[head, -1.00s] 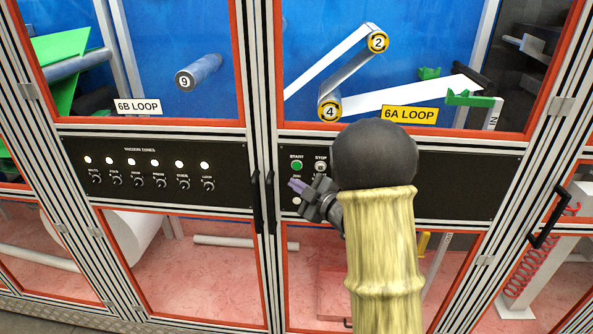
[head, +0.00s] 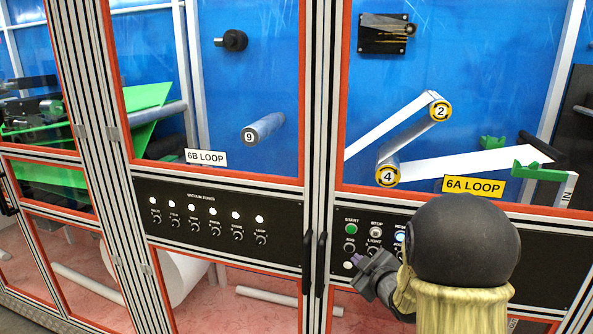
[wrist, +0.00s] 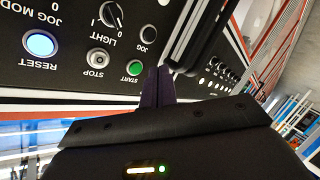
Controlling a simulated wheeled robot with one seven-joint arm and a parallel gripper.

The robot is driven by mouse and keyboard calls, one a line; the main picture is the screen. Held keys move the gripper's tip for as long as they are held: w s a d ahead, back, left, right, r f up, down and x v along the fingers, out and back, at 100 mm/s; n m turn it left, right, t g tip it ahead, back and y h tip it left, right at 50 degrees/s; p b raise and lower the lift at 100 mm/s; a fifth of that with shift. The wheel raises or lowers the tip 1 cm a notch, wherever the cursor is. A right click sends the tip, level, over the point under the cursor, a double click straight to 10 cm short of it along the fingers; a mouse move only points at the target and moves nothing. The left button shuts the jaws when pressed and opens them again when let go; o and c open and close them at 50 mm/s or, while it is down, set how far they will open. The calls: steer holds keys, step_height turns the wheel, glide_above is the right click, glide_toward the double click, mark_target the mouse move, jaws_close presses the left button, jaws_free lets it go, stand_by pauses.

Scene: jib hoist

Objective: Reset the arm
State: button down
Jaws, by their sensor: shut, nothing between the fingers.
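My gripper (head: 360,262) is in front of the black control panel under the 6A LOOP window, near its left end. In the wrist view the purple fingers of my gripper (wrist: 158,85) are together and empty, with their tips close to the green START button (wrist: 134,68). I cannot tell whether they touch the panel. The START button (head: 352,229) also shows in the head view, above the gripper. The STOP button (wrist: 98,58) and the lit RESET button (wrist: 40,44) are clear in the wrist view. My arm hides the panel's right part in the head view.
Black door handles (head: 313,262) stand out just left of my gripper. The vacuum zones panel (head: 215,222) with several knobs lies further left. Framed glass doors close off rollers and web behind. The 6A LOOP label (head: 473,187) is above my arm.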

steer(key=s+a+f+m+g+h, duration=0.1)
steer(key=s+f+m+g, duration=0.1)
steer(key=s, duration=0.6)
steer(key=s+f+m+g+h, duration=0.1)
steer(key=s+f+m+g, duration=0.2)
steer(key=s, duration=0.6)
steer(key=s+a+f+m+g+h, duration=0.1)
steer(key=s+f+m+g, duration=0.2)
steer(key=s+m+g, duration=0.2)
steer(key=s+g, duration=0.1)
steer(key=s, duration=0.2)
steer(key=shift+s+a+f+m+g+h+b, duration=0.15)
steer(key=shift+s+a+m+g+h+b, duration=0.15)
steer(key=shift+m, duration=0.1)
steer(key=shift+w, duration=0.1)
